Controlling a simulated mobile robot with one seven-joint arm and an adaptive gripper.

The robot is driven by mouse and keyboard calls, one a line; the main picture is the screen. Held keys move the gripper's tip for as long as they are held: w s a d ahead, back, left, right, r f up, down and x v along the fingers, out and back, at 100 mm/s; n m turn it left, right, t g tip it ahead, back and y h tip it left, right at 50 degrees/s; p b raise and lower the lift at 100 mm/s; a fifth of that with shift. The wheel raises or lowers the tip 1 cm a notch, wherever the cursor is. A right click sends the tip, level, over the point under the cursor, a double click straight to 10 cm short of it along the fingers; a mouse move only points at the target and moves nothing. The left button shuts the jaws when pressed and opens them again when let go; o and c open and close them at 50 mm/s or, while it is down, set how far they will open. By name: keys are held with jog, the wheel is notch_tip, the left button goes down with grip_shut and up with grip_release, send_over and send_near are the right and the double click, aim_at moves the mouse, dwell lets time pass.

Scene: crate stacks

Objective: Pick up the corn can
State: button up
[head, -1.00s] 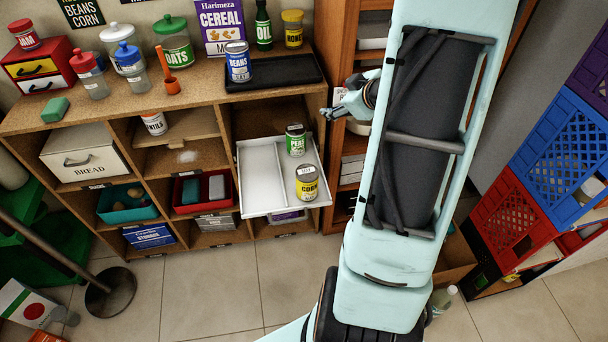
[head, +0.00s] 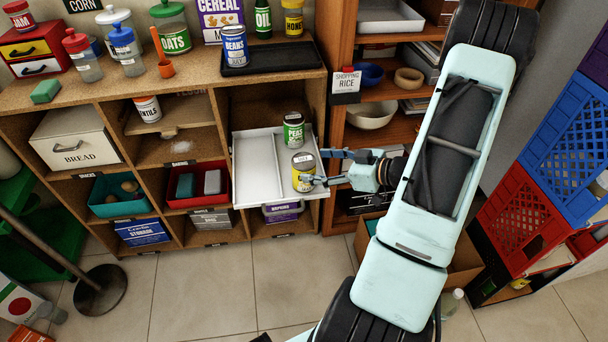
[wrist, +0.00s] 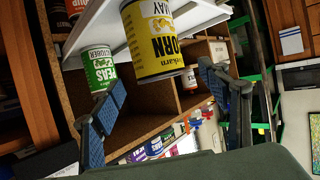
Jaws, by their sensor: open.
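The yellow corn can (head: 303,172) stands upright at the front right of a pulled-out white tray (head: 254,206). In the wrist view the corn can (wrist: 152,42) shows upside down, ahead of the fingers. The green peas can (head: 293,130) stands just behind it on the tray and shows left of it in the wrist view (wrist: 100,68). My gripper (head: 326,168) is open and comes in from the right, with its fingertips close to the corn can. In the wrist view the blue-padded fingers (wrist: 165,100) are spread wide with nothing held; whether they touch the can is unclear.
A cubby shelf (head: 190,85) surrounds the tray, with a beans can (head: 234,46) on its top. A wooden bookcase (head: 415,72) with bowls stands to the right. Red and blue crates (head: 520,218) are stacked at far right.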

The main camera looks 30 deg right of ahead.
aim_at(303, 164)
jog(key=b+x, duration=0.1)
jog(key=x, duration=0.4)
jog(key=shift+w+f, duration=0.1)
jog(key=shift+f, duration=0.2)
jog(key=shift+r, duration=0.1)
jog(key=c, duration=1.7)
jog(key=shift+o, duration=0.2)
